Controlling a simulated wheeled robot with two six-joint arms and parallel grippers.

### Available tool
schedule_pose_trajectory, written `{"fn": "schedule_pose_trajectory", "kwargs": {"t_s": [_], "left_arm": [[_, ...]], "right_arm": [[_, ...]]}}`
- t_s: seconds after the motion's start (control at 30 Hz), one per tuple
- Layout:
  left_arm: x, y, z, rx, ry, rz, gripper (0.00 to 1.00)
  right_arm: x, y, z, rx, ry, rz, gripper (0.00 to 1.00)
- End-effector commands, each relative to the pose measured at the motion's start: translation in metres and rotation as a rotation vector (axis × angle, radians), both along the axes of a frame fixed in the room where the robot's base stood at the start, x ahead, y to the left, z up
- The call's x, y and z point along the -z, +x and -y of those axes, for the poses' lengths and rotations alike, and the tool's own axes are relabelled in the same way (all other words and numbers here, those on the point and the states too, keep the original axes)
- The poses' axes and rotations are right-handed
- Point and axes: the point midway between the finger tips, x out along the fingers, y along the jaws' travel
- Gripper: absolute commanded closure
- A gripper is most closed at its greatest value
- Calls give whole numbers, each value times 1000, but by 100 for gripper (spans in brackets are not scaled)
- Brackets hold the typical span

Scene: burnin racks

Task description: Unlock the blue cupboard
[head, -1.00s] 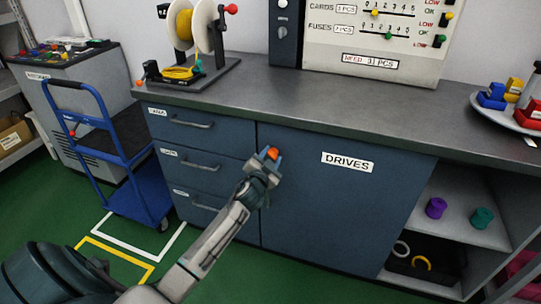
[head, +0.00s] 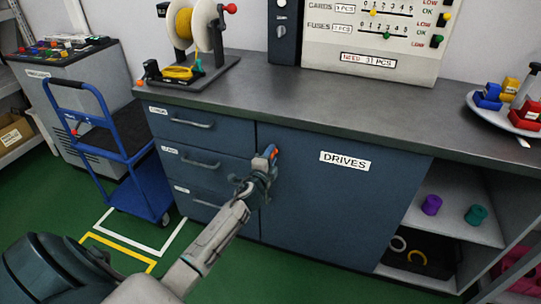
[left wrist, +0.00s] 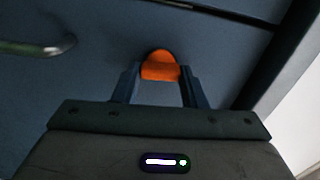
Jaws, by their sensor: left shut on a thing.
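The blue cupboard door (head: 330,205) carries a white DRIVES label and is closed. An orange knob (head: 271,150) sits at the door's upper left. My left gripper (head: 266,156) is at this knob, its fingers shut on it. In the left wrist view the orange knob (left wrist: 160,66) lies between the two fingertips of the left gripper (left wrist: 160,78), against the blue door face. Part of the knob is hidden by the fingers. My right gripper is not in view.
Drawers with handles (head: 193,123) are left of the door. A blue trolley (head: 125,150) stands further left. The grey worktop (head: 330,105) has free room in the middle. Open shelves (head: 455,215) with spools are at the right.

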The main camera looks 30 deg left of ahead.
Motion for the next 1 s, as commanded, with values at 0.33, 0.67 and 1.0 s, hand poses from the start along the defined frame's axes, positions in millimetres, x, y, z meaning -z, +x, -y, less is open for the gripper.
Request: {"fn": "schedule_pose_trajectory", "kwargs": {"t_s": [0.33, 0.67, 1.0], "left_arm": [[1, 0, 1, 1, 92, -22, 85], [1, 0, 0, 1, 103, -25, 85], [1, 0, 0, 1, 102, -24, 40]], "right_arm": [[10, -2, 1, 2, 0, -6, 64], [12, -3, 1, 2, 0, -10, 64], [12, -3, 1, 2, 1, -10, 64]]}}
